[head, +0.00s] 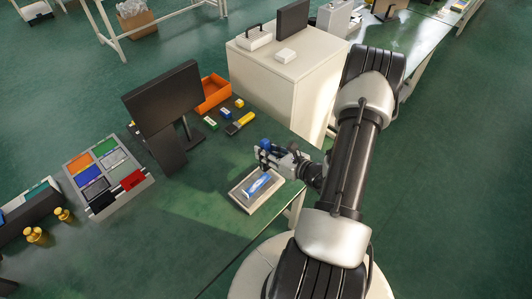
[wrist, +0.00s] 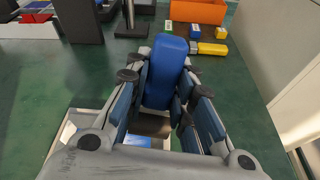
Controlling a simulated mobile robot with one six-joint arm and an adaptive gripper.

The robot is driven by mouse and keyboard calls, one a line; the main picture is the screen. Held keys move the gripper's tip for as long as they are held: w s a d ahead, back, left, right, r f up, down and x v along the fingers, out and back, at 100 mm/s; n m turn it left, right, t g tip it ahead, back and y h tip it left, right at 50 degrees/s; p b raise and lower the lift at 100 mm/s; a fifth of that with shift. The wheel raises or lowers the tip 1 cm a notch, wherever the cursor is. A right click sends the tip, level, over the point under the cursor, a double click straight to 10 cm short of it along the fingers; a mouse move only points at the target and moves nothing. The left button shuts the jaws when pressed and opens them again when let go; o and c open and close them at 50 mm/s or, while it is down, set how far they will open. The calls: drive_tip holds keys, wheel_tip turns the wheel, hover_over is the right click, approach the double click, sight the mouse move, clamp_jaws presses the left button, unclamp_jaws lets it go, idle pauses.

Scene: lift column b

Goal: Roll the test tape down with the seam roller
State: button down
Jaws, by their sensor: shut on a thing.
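My gripper (head: 273,157) is shut on the blue handle of the seam roller (wrist: 167,68), which stands roughly upright between the fingers in the wrist view. In the head view the blue handle top (head: 265,144) shows just above the fingers. The test tape (head: 258,185) is a blue strip on a pale panel with a beige rim (head: 238,199), at the near right edge of the green table. The gripper and roller are at the far end of this panel. The roller's lower end is mostly hidden, so I cannot tell whether it touches the tape.
A black monitor (head: 162,98) stands left of the panel. An orange bin (head: 213,93) and several small coloured blocks lie beyond it. A grey sorting tray (head: 106,174) is at the left. A white cabinet (head: 285,75) stands behind. The green tabletop left of the panel is clear.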

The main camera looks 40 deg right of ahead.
sight(266, 146)
drive_tip(key=shift+r+p, duration=0.6)
drive_tip(key=shift+r, duration=0.65)
drive_tip(key=shift+r+p, duration=1.1)
drive_tip(key=shift+r, duration=0.5)
drive_tip(key=shift+f, duration=0.1)
drive_tip(key=shift+f+b, duration=0.95)
drive_tip(key=shift+f, duration=0.05)
drive_tip(key=shift+a+r, duration=0.1)
